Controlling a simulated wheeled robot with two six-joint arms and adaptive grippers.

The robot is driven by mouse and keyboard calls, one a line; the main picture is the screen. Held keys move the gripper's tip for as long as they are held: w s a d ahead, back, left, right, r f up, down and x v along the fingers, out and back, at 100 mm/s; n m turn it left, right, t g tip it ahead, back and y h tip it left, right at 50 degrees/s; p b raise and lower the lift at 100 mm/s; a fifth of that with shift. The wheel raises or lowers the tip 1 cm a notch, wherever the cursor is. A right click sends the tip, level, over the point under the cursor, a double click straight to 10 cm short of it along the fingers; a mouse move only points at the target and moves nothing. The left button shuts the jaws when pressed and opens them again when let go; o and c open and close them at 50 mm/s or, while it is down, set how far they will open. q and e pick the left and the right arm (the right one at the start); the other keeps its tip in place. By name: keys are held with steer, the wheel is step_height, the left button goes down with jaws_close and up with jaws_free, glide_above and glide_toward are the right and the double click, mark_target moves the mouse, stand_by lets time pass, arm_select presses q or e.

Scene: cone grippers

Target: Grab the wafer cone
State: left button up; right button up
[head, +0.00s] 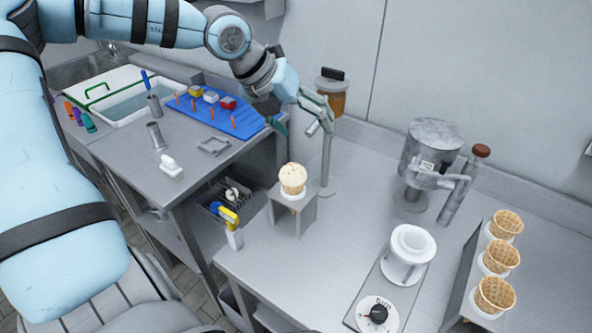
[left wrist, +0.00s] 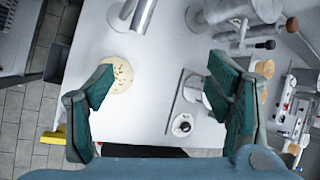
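A wafer cone filled with pale, speckled ice cream (head: 292,179) stands upright in a small grey holder (head: 306,212). Its round top (left wrist: 117,76) shows in the left wrist view, near the left finger. Several empty wafer cones stand upright in a rack at the right: a back one (head: 506,224), a middle one (head: 501,257) and a front one (head: 495,295). My left gripper (head: 291,116) hangs above and behind the filled cone. In the left wrist view its teal fingers (left wrist: 163,84) are wide apart with nothing between them. My right gripper is not in view.
A metal machine (head: 432,150) stands at the back of the grey counter (head: 350,190). A white ring holder (head: 412,244) and a black dial (head: 378,314) are in front of it. A thin pole (head: 327,160) rises behind the filled cone. A yellow-handled tool (head: 229,216) hangs at the counter's left edge.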

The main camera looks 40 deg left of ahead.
arm_select(q)
steer(key=s+f+m+g+y, duration=0.1)
steer(key=s+m+g+y, duration=0.15)
steer(key=s, duration=0.35)
steer(key=y+b, duration=0.1)
steer(key=b, duration=0.5)
glide_toward(293, 178)
steer(key=shift+n, duration=0.25)
steer(key=x, duration=0.5)
steer(key=shift+w+a+f, duration=0.2)
steer(key=shift+a+f, duration=0.05)
steer(key=shift+w+d+f, duration=0.1)
steer(key=shift+w+f, duration=0.05)
steer(key=shift+f, duration=0.2)
steer(key=x, duration=0.2)
steer(key=b+x, duration=0.1)
steer(key=x, duration=0.1)
steer(key=shift+f, duration=0.15)
steer(key=c, duration=0.9)
